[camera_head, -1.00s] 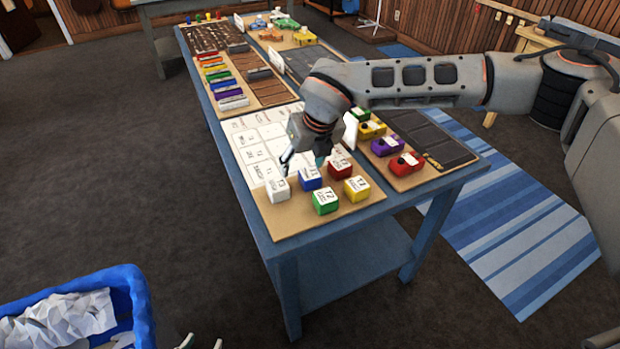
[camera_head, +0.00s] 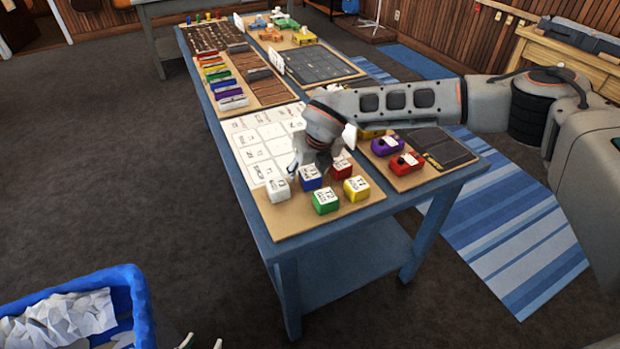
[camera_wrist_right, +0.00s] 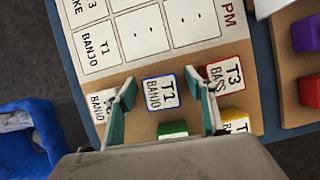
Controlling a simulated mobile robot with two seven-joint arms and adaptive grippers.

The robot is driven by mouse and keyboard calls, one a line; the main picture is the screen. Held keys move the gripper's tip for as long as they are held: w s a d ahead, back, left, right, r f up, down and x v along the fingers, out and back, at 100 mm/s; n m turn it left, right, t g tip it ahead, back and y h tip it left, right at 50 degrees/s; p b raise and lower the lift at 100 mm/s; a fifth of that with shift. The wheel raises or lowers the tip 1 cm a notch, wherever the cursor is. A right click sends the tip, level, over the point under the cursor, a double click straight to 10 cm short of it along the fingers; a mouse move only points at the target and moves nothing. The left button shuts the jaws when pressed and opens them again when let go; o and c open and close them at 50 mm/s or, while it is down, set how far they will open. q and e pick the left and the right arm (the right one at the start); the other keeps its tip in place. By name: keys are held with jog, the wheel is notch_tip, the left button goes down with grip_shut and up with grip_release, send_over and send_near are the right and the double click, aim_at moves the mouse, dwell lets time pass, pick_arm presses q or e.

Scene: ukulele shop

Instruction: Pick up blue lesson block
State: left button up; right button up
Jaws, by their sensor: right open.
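The blue lesson block (camera_head: 311,181) sits on a tan board among other blocks at the table's near end. In the right wrist view the blue block (camera_wrist_right: 160,92) shows its white top, blue-edged and marked BANJO. My right gripper (camera_head: 308,173) is over it, pointing down. In the wrist view the open right gripper (camera_wrist_right: 168,90) has one finger on each side of the block, with gaps; the fingers' height beside it is unclear. My left gripper (camera_head: 201,343) shows only its two separated fingertips at the bottom edge.
White (camera_head: 278,190), green (camera_head: 325,202), yellow (camera_head: 356,189) and red (camera_head: 342,169) blocks stand close around the blue one. A printed chart (camera_head: 257,150) lies behind. A blue bin (camera_head: 140,305) with crumpled paper stands at the lower left.

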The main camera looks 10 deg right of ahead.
jog(key=c, duration=1.2)
jog(key=shift+r, duration=0.1)
